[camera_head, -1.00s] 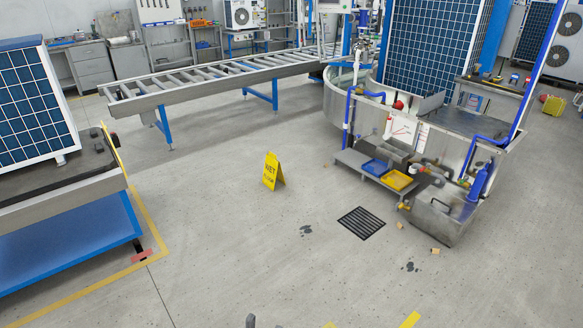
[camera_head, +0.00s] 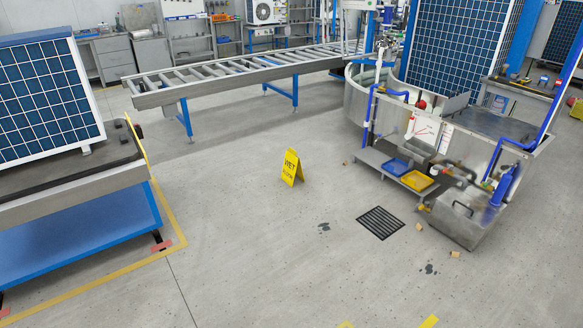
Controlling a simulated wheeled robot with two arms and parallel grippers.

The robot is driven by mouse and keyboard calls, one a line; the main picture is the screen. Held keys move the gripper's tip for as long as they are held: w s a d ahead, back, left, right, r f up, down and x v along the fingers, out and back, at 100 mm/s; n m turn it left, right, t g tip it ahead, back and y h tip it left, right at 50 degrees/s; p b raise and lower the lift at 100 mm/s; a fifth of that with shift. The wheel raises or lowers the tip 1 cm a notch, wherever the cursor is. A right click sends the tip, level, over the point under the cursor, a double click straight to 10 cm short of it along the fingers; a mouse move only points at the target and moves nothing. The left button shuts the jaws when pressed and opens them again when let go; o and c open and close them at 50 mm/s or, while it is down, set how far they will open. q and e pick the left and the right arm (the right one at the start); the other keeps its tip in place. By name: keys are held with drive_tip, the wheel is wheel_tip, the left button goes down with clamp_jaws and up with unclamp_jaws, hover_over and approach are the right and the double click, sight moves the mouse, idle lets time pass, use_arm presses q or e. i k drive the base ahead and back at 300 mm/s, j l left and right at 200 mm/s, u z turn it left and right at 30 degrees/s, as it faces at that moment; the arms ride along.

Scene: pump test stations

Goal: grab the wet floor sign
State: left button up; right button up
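A yellow wet floor sign (camera_head: 291,167) stands upright on the grey concrete floor near the middle of the head view. It is a folded A-frame with dark lettering on the face toward me. Nothing touches it. Neither my left nor my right gripper shows in the view, so their state is hidden.
A blue cart with a solar-style panel (camera_head: 50,100) stands at left. A roller conveyor (camera_head: 235,70) runs behind the sign. A round metal tank (camera_head: 365,103) with pipes and trays is at right. A floor drain (camera_head: 381,222) lies right of the sign.

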sight(293, 166)
drive_tip(key=i, duration=2.25)
drive_tip(key=i+l, duration=0.15)
drive_tip(key=i, duration=2.15)
drive_tip(key=i+u, duration=0.5)
drive_tip(key=i, duration=0.1)
